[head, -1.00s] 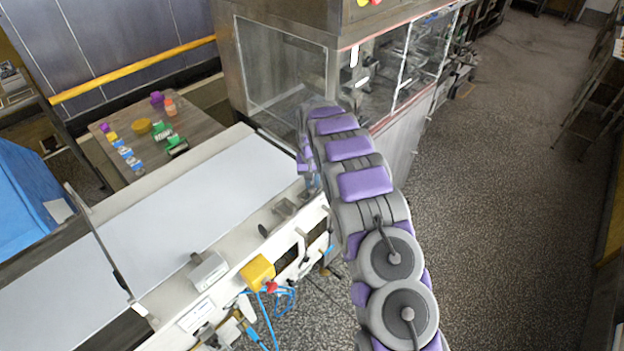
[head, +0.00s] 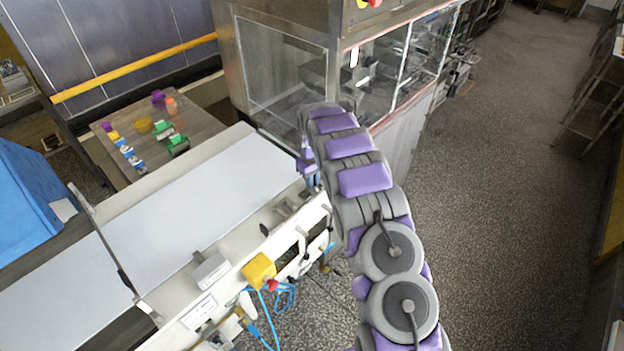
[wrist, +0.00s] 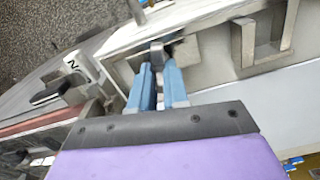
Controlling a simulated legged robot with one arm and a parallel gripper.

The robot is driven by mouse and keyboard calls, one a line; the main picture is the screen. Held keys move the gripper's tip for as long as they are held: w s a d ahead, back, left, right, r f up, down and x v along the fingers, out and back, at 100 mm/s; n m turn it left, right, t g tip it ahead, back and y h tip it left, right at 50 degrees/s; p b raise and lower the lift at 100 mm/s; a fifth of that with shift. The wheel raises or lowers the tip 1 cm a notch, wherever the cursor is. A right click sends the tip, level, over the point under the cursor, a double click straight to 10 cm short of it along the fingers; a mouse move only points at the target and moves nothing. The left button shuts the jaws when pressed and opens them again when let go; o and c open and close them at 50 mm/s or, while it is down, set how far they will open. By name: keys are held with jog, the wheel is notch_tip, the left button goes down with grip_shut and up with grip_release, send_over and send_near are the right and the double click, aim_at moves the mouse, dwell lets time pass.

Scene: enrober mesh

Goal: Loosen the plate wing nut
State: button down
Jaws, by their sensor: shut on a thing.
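In the wrist view my gripper (wrist: 158,72) has its two blue fingers shut on the plate wing nut (wrist: 158,50), a small dark metal piece at the end of the conveyor. Part of the nut shows beyond the fingertips; the rest is hidden between them. A pale metal plate (wrist: 186,50) lies right beside it. In the head view my gripper (head: 313,182) is mostly hidden by my arm at the conveyor's far end, and the nut cannot be seen there.
The white conveyor belt (head: 210,195) runs to the left. A glass-sided machine cabinet (head: 285,75) stands close behind my arm. A yellow box (head: 259,270) with blue cables sits on the conveyor's side. A table (head: 200,123) with small coloured items is at the back left.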

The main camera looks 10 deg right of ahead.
jog(key=shift+n, duration=0.9)
jog(key=c, duration=1.2)
grip_release()
jog(key=shift+o, duration=0.2)
jog(key=shift+r, duration=0.15)
notch_tip(320, 180, up, 17)
jog(key=shift+p, duration=0.45)
